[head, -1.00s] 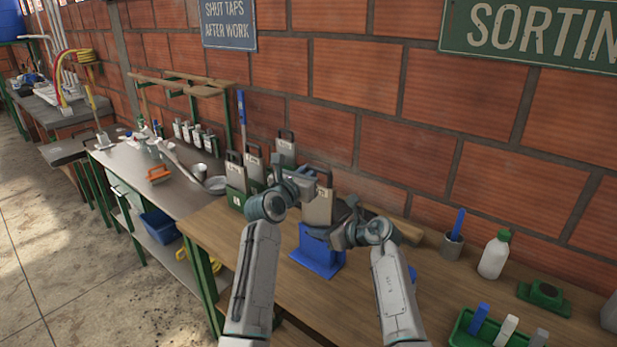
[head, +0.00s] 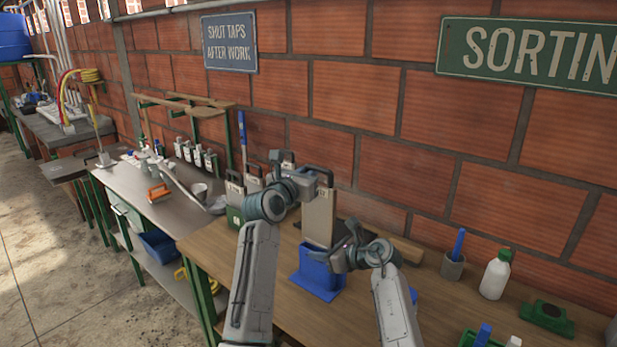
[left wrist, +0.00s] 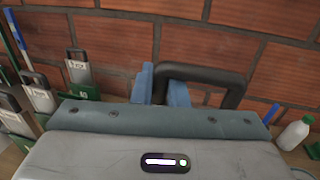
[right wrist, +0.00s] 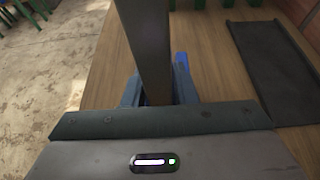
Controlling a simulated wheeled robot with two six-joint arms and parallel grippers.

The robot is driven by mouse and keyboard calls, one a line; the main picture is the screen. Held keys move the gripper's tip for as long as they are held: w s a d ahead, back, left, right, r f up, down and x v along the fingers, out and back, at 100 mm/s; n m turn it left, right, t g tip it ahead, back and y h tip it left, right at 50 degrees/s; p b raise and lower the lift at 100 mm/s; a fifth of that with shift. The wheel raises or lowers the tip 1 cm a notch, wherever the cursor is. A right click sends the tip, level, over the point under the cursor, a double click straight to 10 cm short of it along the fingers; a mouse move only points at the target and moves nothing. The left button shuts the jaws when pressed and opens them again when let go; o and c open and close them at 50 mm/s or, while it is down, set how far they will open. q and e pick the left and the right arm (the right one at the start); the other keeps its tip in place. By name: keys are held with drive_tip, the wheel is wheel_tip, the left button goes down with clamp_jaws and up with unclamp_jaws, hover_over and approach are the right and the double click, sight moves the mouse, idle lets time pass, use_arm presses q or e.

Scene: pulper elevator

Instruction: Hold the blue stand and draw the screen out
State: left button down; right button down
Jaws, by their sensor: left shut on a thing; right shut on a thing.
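The screen (head: 318,217) is a flat grey-beige panel with a dark loop handle, standing upright above the blue stand (head: 318,280) on the wooden bench. My left gripper (head: 316,178) is shut on the screen's handle; in the left wrist view the dark handle (left wrist: 238,85) runs in between the fingers. My right gripper (head: 335,258) is shut at the stand's upper edge. In the right wrist view the panel (right wrist: 148,45) rises close in front of the fingers, and a bit of bright blue (right wrist: 181,60) shows. The panel's lower edge is hidden behind the stand and gripper.
Several similar screens stand in a green rack (head: 235,216) to the left. A dark mat (right wrist: 275,65) lies on the bench. A grey cup (head: 453,265), a white bottle (head: 495,275) and a green block (head: 547,317) stand at right. The brick wall is close behind.

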use_arm(q)
drive_tip(key=shift+r, duration=0.1)
use_arm(e)
drive_tip(key=shift+f, duration=0.1)
use_arm(q)
drive_tip(key=shift+w, duration=0.1)
use_arm(e)
drive_tip(key=c, duration=1.4)
unclamp_jaws()
drive_tip(key=shift+c, duration=0.2)
use_arm(q)
drive_tip(key=shift+w, duration=0.1)
use_arm(e)
drive_tip(key=o, duration=0.4)
drive_tip(key=shift+w, duration=0.15)
drive_tip(key=shift+c, duration=0.2)
drive_tip(key=v, duration=1.2)
